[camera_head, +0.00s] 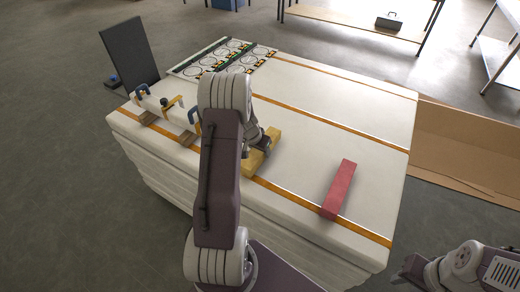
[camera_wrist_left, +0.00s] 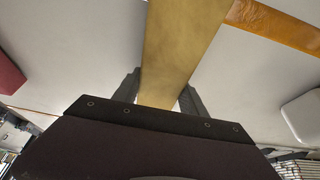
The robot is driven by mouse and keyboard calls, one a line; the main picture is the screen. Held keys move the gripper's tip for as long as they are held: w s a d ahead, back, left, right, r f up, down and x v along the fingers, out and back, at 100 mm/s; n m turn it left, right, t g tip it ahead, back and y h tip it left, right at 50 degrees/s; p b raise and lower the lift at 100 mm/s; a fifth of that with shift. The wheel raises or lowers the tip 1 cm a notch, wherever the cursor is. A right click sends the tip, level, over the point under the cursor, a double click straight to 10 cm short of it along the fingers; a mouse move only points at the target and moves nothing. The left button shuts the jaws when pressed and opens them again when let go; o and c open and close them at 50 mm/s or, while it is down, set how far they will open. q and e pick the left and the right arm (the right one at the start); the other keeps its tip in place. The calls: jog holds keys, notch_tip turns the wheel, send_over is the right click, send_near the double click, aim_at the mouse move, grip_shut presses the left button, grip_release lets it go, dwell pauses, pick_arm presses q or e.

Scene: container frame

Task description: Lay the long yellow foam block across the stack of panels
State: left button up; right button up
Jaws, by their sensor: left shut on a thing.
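The long yellow foam block (camera_head: 254,162) is near the front edge of the white stack of panels (camera_head: 330,110), partly hidden by my left arm in the head view. My left gripper (camera_head: 266,143) is shut on it. In the left wrist view the yellow foam block (camera_wrist_left: 181,40) runs away between the two dark fingers of my left gripper (camera_wrist_left: 160,95). The block is over the panel top; I cannot tell whether it rests on it. My right arm shows at the lower right, with its gripper not clearly visible.
A red block (camera_head: 339,188) lies on the panels to the right. Orange straps (camera_head: 330,212) cross the stack. Clamps (camera_head: 172,103), a dark upright panel (camera_head: 130,52) and a patterned sheet (camera_head: 222,57) are at the left and back. Cardboard (camera_head: 465,150) lies right of the stack.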

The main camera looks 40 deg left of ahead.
pick_arm(q)
jog(key=shift+f+b, duration=0.6)
jog(key=shift+b, duration=0.1)
jog(key=o, duration=1.4)
jog(key=p+v, duration=0.1)
jog(key=v, duration=0.8)
jog(key=shift+r, duration=0.1)
